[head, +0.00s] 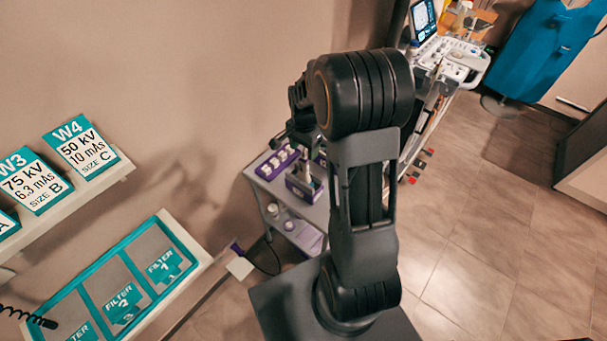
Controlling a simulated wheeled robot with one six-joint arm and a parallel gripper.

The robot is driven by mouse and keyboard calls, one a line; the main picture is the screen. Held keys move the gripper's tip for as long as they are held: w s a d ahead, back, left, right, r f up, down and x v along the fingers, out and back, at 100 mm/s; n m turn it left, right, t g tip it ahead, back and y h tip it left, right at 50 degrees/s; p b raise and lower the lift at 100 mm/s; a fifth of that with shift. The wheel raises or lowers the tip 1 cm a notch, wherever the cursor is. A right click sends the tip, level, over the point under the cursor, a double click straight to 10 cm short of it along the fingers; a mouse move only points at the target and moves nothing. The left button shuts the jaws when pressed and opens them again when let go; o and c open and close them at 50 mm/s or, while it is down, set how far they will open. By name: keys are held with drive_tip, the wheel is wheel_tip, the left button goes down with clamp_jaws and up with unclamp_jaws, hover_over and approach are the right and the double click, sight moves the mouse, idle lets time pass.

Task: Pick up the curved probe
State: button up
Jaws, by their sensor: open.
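My gripper (288,140) is the dark shape left of my arm's upper joint, over a small grey cart (318,213). It is open, and nothing shows between its fingers. On the cart top below it stands a purple-and-white holder (303,186) with an upright pale piece (307,172) in it. The piece may be a probe, but its shape is too small to tell. A purple rack with several white pieces (277,163) is left of the holder. I cannot tell which piece is the curved probe. My arm hides the cart's right part.
An ultrasound machine (455,57) stands behind the cart to the right, near a teal covered item (535,50). Wall shelves with signs (85,150) and teal filter trays (130,270) are at the left. Tiled floor (480,240) is clear at the right.

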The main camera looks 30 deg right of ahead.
sight(304, 159)
drive_tip(key=shift+f+p, duration=0.7)
drive_tip(key=shift+f, duration=2.35)
drive_tip(key=shift+w, duration=0.1)
clamp_jaws()
